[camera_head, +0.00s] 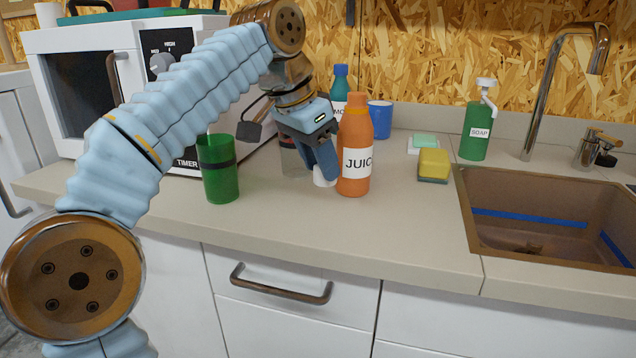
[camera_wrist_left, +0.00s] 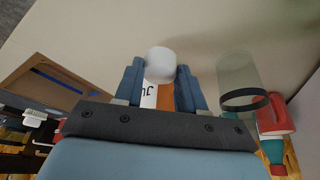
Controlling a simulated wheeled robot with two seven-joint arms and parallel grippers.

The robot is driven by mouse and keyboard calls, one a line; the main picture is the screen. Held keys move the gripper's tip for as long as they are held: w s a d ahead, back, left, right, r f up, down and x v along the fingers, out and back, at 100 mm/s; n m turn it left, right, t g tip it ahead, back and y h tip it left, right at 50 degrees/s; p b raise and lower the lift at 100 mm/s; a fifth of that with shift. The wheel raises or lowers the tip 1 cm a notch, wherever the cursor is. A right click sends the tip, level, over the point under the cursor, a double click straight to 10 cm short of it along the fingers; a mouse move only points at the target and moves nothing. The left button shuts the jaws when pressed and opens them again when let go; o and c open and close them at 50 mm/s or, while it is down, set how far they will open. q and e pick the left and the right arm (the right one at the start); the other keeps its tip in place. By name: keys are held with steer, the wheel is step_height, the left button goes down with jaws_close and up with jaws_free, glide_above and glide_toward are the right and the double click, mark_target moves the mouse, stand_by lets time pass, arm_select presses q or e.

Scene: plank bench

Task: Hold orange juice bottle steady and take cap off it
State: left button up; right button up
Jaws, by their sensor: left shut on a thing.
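The orange juice bottle (camera_head: 356,130) stands upright on the counter, its JUICE label facing the head camera. Its top shows as plain orange, with no white cap on it. My left gripper (camera_head: 325,172) is just left of the bottle, low over the counter, fingers pointing down. It is shut on a small white rounded cap (camera_head: 324,180). In the left wrist view the white cap (camera_wrist_left: 160,65) sits between the two fingertips, and part of the bottle (camera_wrist_left: 165,97) shows behind it. I cannot tell whether the cap touches the counter. My right gripper is not in view.
A green cup (camera_head: 218,170) stands left of my gripper. A teal bottle (camera_head: 340,85) and a blue mug (camera_head: 380,118) stand behind the juice. Right are a yellow sponge (camera_head: 433,164), a soap dispenser (camera_head: 478,130) and the sink (camera_head: 540,215). The front counter is clear.

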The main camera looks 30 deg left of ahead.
mark_target(318, 202)
arm_select(q)
steer(key=shift+w+a+f, duration=0.15)
steer(key=shift+w+f, duration=0.05)
steer(key=shift+f, duration=0.2)
steer(key=f, duration=0.3)
steer(key=w+f+b, duration=0.1)
steer(key=shift+a+f, duration=0.2)
steer(key=shift+a, duration=0.2)
steer(key=o, duration=1.1)
